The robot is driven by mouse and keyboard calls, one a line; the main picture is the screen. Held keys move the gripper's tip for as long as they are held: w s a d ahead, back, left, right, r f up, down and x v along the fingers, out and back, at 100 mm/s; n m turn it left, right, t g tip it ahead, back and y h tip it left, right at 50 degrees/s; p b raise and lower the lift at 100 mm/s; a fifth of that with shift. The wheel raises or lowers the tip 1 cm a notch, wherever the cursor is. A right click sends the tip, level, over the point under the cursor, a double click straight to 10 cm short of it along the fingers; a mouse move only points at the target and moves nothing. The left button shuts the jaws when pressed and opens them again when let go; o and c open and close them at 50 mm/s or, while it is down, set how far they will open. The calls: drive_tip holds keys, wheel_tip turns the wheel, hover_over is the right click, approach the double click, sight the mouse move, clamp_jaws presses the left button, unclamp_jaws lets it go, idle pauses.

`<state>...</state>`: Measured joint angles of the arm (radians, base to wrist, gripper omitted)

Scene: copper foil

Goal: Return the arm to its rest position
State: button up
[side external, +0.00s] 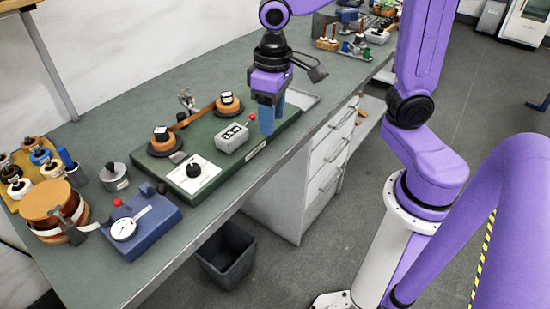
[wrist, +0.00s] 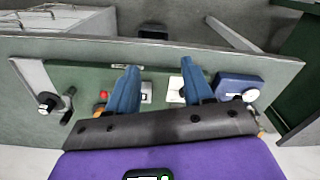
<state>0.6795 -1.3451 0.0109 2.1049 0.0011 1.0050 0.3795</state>
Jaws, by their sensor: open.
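My gripper (side external: 267,118) hangs from the purple arm above the front right part of a green board on the workbench. In the wrist view my gripper (wrist: 160,82) shows two blue fingers spread apart with nothing held between them. The green board (side external: 215,190) carries two wooden spools with a copper-coloured strip between them, a grey box with switches (side external: 232,138), a red-knobbed lever (side external: 252,117) and a white plate with a black knob (side external: 194,172). In the side view the fingers overlap, and the lever stands close to their left.
A blue gauge block (side external: 145,225), a large wooden spool (side external: 50,210) and a yellow tray of small spools (side external: 18,197) stand at the left of the bench. A black bin (side external: 226,256) is on the floor. Drawers (side external: 328,150) lie below the bench's right part.

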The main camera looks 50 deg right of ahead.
drive_tip(key=s+d+f+n, duration=0.1)
drive_tip(key=s+n, duration=0.3)
drive_tip(key=s, duration=0.4)
drive_tip(key=s+d+f+n, duration=0.1)
drive_tip(key=s+d+n, duration=0.1)
drive_tip(key=s+n, duration=0.3)
drive_tip(key=s, duration=0.3)
drive_tip(key=shift+d+f, duration=0.2)
drive_tip(key=shift+f, duration=0.05)
drive_tip(key=shift+w, duration=0.1)
idle(0.9)
